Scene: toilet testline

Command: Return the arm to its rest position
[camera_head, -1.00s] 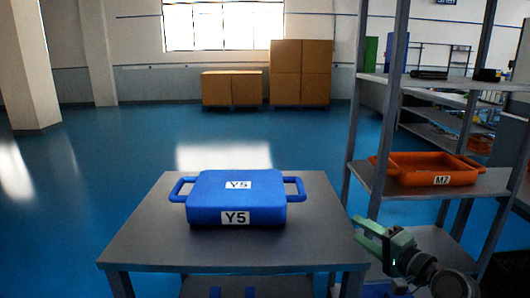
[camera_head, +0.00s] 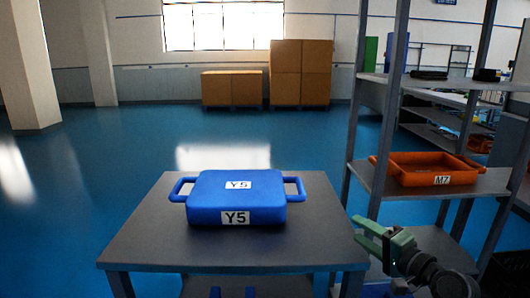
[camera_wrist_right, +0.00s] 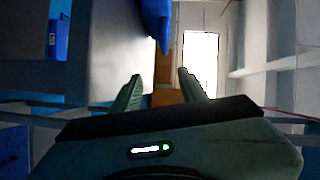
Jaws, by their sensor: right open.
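My right gripper (camera_head: 362,236) is at the lower right of the head view, beside the right edge of the grey table. Its green fingers are apart and nothing is between them. In the right wrist view the two fingers (camera_wrist_right: 160,88) also stand apart and empty. A blue case (camera_head: 237,198) labelled Y5 rests flat on the table, left of the gripper and apart from it. The blue case shows in part at the top of the wrist view (camera_wrist_right: 157,22). My left gripper is not in view.
The grey table (camera_head: 140,245) fills the lower middle. A shelf rack (camera_head: 365,150) stands close on the right, with an orange tray (camera_head: 425,178) labelled M7 on it. Cardboard boxes (camera_head: 300,75) stand at the far wall. The blue floor (camera_head: 90,180) on the left is clear.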

